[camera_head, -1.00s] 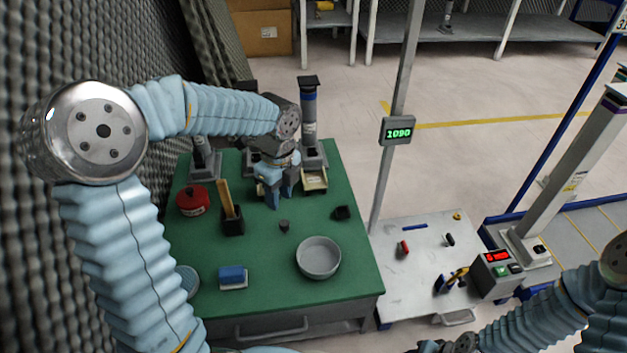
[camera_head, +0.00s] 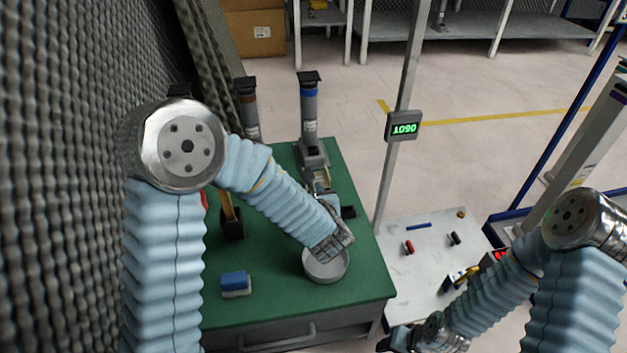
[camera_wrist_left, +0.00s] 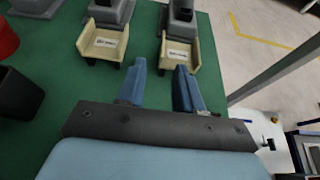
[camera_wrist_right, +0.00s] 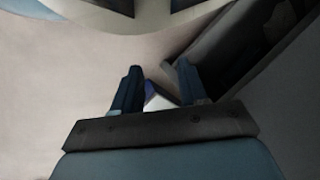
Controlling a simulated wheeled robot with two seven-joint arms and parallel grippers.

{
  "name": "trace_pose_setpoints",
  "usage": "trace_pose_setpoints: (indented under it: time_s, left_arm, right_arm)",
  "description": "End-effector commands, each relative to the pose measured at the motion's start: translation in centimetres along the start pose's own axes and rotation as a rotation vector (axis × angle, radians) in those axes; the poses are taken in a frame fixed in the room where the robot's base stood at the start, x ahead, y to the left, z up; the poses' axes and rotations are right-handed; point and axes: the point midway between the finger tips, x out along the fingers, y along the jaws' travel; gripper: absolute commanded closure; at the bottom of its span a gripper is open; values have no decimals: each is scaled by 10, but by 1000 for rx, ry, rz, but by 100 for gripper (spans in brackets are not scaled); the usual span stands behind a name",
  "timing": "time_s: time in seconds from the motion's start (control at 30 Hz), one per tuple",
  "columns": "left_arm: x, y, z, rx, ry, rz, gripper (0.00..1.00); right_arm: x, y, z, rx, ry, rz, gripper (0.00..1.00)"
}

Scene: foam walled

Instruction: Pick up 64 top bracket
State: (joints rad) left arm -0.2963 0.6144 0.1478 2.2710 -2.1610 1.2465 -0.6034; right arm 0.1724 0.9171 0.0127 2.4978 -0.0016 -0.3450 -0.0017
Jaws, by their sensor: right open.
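I cannot make out any part that is clearly the 64 top bracket. Two cream trays, the left one (camera_wrist_left: 103,43) and the right one (camera_wrist_left: 180,53), sit at the feet of grey dispensers and carry labels too small to read. My left gripper (camera_wrist_left: 160,75) is open and empty, with its fingers short of the right tray. In the head view the left gripper (camera_head: 332,218) is over the green table, just behind the bowl, and its fingers are partly hidden. My right gripper (camera_wrist_right: 158,85) is open and empty, low by the white table's front.
On the green table (camera_head: 290,300) stand a round grey bowl (camera_head: 326,266), a blue-topped block (camera_head: 235,284), a black holder (camera_head: 232,224) and dispensers, one blue-banded (camera_head: 308,115). A post with a display (camera_head: 404,126) rises beside it. The white table (camera_head: 420,240) holds small items.

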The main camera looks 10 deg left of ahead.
Motion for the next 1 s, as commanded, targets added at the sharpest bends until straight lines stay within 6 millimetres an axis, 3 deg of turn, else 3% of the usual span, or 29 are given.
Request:
trace_pose_setpoints:
  time_s: [0.1, 0.37, 0.6, 0.9, 1.0]
  left_arm:
    - [24, 1, -1, -1, 1, 3, 65]
    - [48, -1, -1, 0, 1, 3, 65]
    - [85, -5, -1, -2, 1, 4, 65]
    - [91, -5, 0, 0, 0, 2, 65]
    - [91, -5, 0, 0, 0, 2, 80]
  right_arm:
    - [3, 1, 0, 0, 1, 0, 57]
    - [5, 2, 0, 0, 2, 0, 57]
    - [8, 3, 0, 0, 2, 0, 57]
    - [8, 3, 0, 0, 3, 0, 57]
    - [8, 3, 0, 0, 3, 0, 57]
